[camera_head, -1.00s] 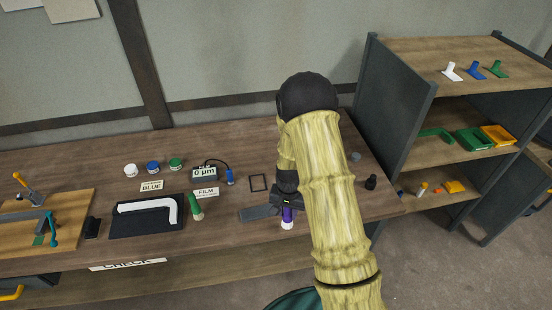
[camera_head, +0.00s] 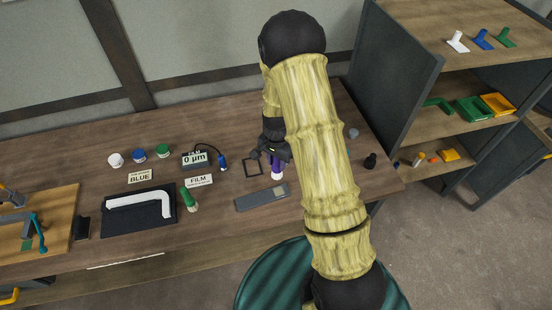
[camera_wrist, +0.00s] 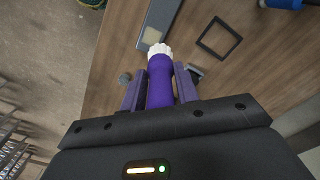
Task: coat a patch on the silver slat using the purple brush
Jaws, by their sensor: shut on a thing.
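The silver slat (camera_head: 258,199) lies on the bench, with a small paler patch near its right end. It also shows at the top of the wrist view (camera_wrist: 164,18), where the patch looks cream. My gripper (camera_head: 275,154) is shut on the purple brush (camera_head: 275,163), whose white bristles point down and out. In the wrist view the purple handle (camera_wrist: 160,85) sits between both fingers, and the white bristle tip appears beside the slat's near end. In the head view the brush is just behind the slat's right part. Whether it touches anything is unclear.
A thin black square frame (camera_head: 253,168) lies left of the brush. A green brush (camera_head: 188,199), FILM sign (camera_head: 199,181) and gauge (camera_head: 194,160) are further left. A black knob (camera_head: 370,161) stands right. The shelf unit (camera_head: 400,80) stands at the bench's right end.

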